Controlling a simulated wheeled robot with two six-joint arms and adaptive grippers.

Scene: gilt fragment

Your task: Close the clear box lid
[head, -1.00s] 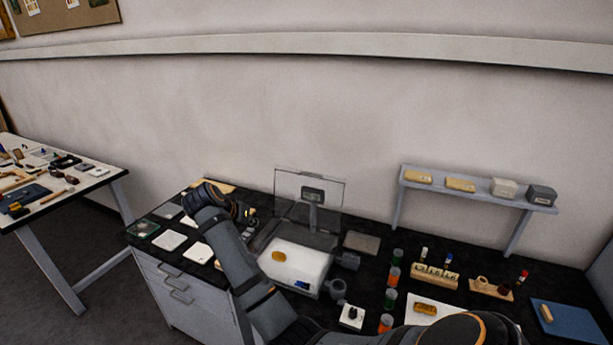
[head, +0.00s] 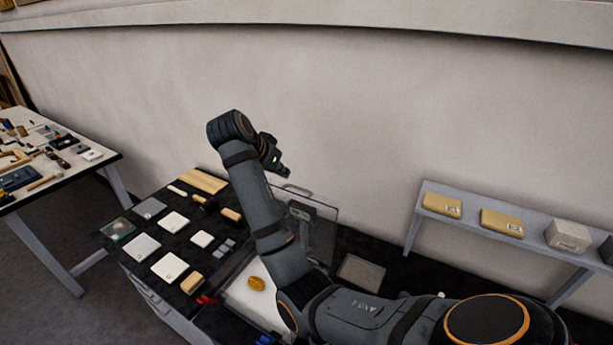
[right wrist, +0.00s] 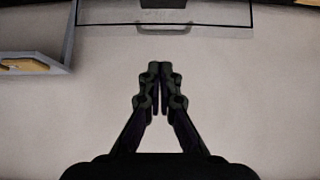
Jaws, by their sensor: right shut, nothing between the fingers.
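The clear lid (head: 322,232) stands upright at the back of the box, partly hidden by my right arm, with a handle (head: 297,190) on its top edge. The box (head: 240,298) is open, with a pale floor and an amber-gold fragment (head: 256,283) inside. My right gripper (head: 284,171) is shut and empty, just above and left of the handle in the head view. In the right wrist view its closed fingers (right wrist: 160,72) point towards the lid's handle (right wrist: 166,28), with a gap in the picture between them. My left gripper is not in view.
A wall shelf (head: 530,233) with several small boxes stands at the right. White tiles (head: 174,221) and wooden pieces lie left of the box. A grey plate (head: 361,271) lies right of the lid. The wall is close behind the lid.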

